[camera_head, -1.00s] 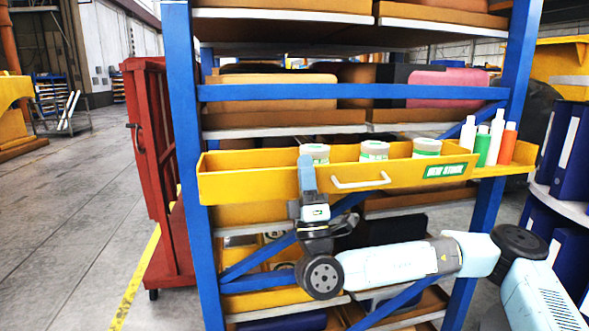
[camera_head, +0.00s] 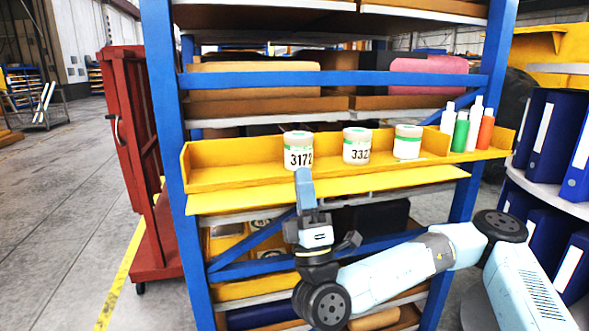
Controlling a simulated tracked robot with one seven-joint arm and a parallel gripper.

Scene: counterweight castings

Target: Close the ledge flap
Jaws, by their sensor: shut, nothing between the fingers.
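The ledge flap (camera_head: 400,182) is a long yellow panel along the front of the yellow ledge (camera_head: 215,178). It is folded down and outward, so the ledge front is open; its handle and green label are out of sight. Several items stand on the ledge: a jar marked 3172 (camera_head: 298,150), a second jar (camera_head: 357,146) and a third jar (camera_head: 407,142), all upright. My gripper (camera_head: 303,174) is shut and empty, pointing up in front of the flap's left half, just below the 3172 jar in the picture. I cannot tell whether it touches the flap.
White, green and orange bottles (camera_head: 466,128) stand at the ledge's right end. The blue rack post (camera_head: 165,150) and a red cart (camera_head: 150,170) are at left. A shelf of blue binders (camera_head: 540,130) stands at right.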

